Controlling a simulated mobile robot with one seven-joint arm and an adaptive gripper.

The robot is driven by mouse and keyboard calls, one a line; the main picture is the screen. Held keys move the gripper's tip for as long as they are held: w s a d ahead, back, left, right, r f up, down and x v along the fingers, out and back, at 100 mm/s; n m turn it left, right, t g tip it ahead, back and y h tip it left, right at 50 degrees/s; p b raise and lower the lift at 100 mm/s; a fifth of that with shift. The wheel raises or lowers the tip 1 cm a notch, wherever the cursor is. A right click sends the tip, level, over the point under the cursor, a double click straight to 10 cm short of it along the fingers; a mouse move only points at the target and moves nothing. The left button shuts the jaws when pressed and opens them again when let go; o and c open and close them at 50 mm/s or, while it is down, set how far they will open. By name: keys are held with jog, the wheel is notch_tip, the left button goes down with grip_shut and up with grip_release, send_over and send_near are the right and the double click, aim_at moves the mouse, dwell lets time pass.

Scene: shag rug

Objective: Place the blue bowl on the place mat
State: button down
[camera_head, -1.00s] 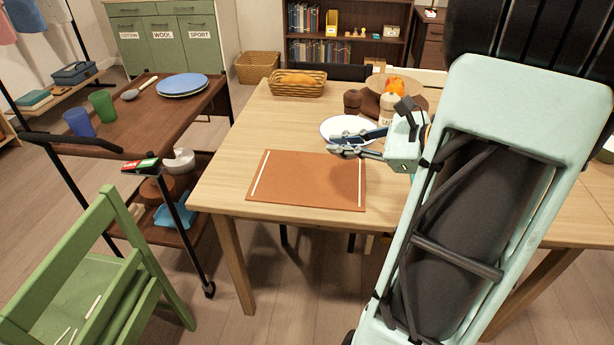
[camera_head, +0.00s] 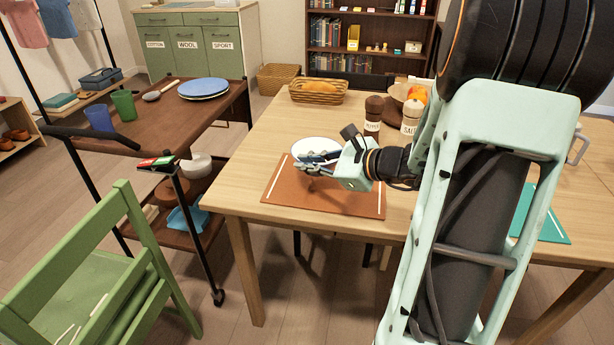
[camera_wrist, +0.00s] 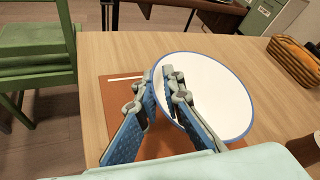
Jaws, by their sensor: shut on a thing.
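The blue bowl, white inside with a blue rim, shows in the head view (camera_head: 316,146) and large in the wrist view (camera_wrist: 222,92). My gripper (camera_head: 308,160) is shut on its near rim, with the blue-padded fingers (camera_wrist: 158,84) on either side of the wall. The orange-brown place mat (camera_head: 345,202) lies flat at the table's near left; it also shows in the wrist view (camera_wrist: 116,92). The bowl overlaps the mat's far part in the head view and seems to be held above it. The bowl's underside is hidden.
Pepper and salt mills (camera_head: 373,114) and a bread basket (camera_head: 318,92) stand farther back on the table (camera_head: 265,135). A teal mat (camera_head: 543,215) lies at right. A cart (camera_head: 150,120) and a green chair (camera_head: 95,265) stand left.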

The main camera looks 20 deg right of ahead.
jog(key=shift+f+b, duration=0.35)
jog(key=shift+f, duration=1.2)
jog(key=shift+f, duration=0.1)
jog(key=c, duration=2)
grip_release()
jog(key=shift+c, duration=0.2)
jog(key=shift+r, duration=0.2)
jog(key=p+v, duration=0.3)
jog(key=v, duration=0.9)
